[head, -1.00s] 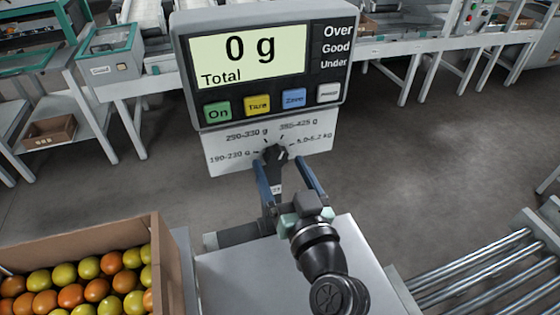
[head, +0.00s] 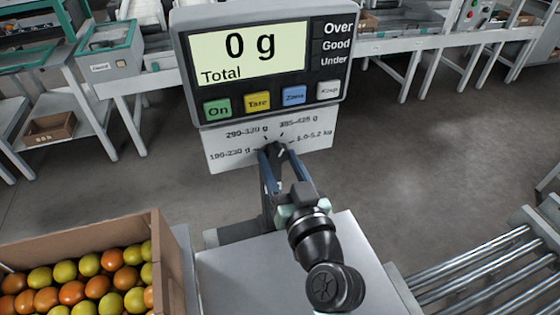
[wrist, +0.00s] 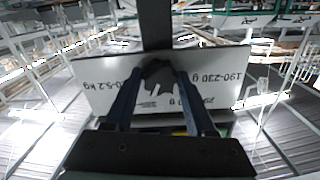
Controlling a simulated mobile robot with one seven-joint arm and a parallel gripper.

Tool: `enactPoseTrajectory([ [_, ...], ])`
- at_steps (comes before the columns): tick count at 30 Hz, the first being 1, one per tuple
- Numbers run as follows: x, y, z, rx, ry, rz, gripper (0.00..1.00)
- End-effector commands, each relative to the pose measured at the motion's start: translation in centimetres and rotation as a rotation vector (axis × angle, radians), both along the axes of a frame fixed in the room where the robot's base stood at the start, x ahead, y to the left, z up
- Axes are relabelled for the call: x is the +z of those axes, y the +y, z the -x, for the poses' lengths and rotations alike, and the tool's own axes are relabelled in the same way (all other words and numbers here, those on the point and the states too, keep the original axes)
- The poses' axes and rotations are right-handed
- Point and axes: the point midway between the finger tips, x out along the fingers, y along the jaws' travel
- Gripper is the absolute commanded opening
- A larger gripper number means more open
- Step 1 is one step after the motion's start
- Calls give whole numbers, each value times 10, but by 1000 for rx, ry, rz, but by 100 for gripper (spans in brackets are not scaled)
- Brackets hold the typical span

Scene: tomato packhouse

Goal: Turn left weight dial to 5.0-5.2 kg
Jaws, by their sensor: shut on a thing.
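The weight dial (head: 278,150) is a small dark knob on the white label plate (head: 225,160) under the scale display. Printed around it are 190-230 g, 290-330 g, 395-425 g and 5.0-5.2 kg, the last on the right in the head view. My gripper (head: 276,156) is shut on the dial, with a blue finger on each side. In the wrist view the dial (wrist: 160,75) sits between the fingertips, and the plate (wrist: 110,75) appears upside down. The gripper hides part of the knob, so its pointer setting cannot be read clearly.
The scale display (head: 248,55) reads 0 g Total, above a row of coloured buttons. A carton of tomatoes (head: 172,262) stands at the lower left. The scale platform (head: 235,285) is bare. A roller conveyor (head: 480,270) is at the lower right.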

Motion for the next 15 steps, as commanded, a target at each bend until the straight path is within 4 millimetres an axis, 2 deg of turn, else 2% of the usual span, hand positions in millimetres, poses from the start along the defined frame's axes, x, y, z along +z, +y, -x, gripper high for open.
enactPoseTrajectory([
  [8, 0, 1, 0, 1, 21, -62, 0],
  [15, 1, 1, 0, 1, 71, -218, 0],
])
